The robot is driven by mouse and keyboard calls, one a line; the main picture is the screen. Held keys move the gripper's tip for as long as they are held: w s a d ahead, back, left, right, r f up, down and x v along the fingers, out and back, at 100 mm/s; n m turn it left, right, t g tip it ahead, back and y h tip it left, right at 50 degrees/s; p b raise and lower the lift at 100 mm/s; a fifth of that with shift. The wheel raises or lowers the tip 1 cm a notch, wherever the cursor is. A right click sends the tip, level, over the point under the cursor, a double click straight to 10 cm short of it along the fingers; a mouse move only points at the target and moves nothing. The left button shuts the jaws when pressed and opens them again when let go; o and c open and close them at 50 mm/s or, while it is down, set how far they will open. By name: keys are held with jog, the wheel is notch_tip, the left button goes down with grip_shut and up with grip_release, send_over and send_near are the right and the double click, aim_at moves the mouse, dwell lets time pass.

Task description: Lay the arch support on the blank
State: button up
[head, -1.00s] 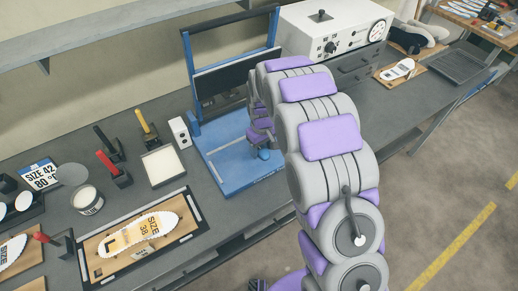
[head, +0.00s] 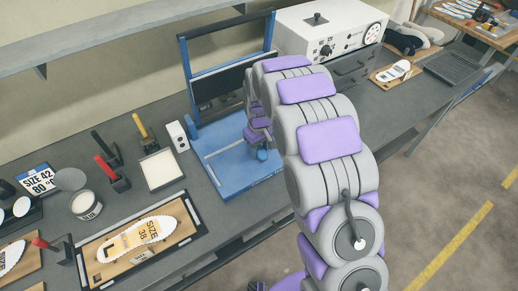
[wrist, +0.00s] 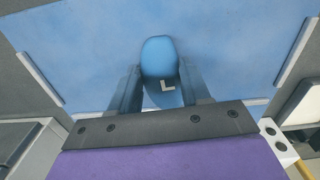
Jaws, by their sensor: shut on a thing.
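My gripper (head: 260,142) is shut on the blue arch support (wrist: 158,58), a rounded piece with a white L mark near the jaws in the wrist view. In the head view the arch support (head: 262,155) shows as a small blue end below the jaws, over the blue base of the press-like frame. The gap beneath it is hard to judge. The white-edged blank (head: 117,246), marked SIZE 38, lies on a wooden board in a dark-edged tray (head: 196,229) at the lower left, well apart from my gripper.
The blue frame (head: 184,75) stands upright behind my gripper. A white box with a dial (head: 335,38) stands at the back right. Red- and yellow-handled tools (head: 104,167), a white square dish (head: 160,168) and a round tub (head: 85,205) stand between the frame and the left edge.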

jog(key=shift+r, duration=0.7)
jog(key=shift+s+r, duration=0.1)
jog(key=shift+r, duration=0.2)
jog(key=s+d+r+p, duration=0.1)
jog(key=s+d+p, duration=0.2)
jog(key=s, duration=1.2)
jog(key=shift+d+r, duration=0.15)
jog(key=shift+d, duration=0.55)
jog(key=w+d+r+m, duration=0.7)
jog(key=w+d, duration=0.4)
jog(key=w, duration=0.1)
jog(key=shift+w+d+r+m, duration=0.15)
jog(key=shift+w+d+m, duration=0.05)
jog(key=shift+w+m, duration=0.1)
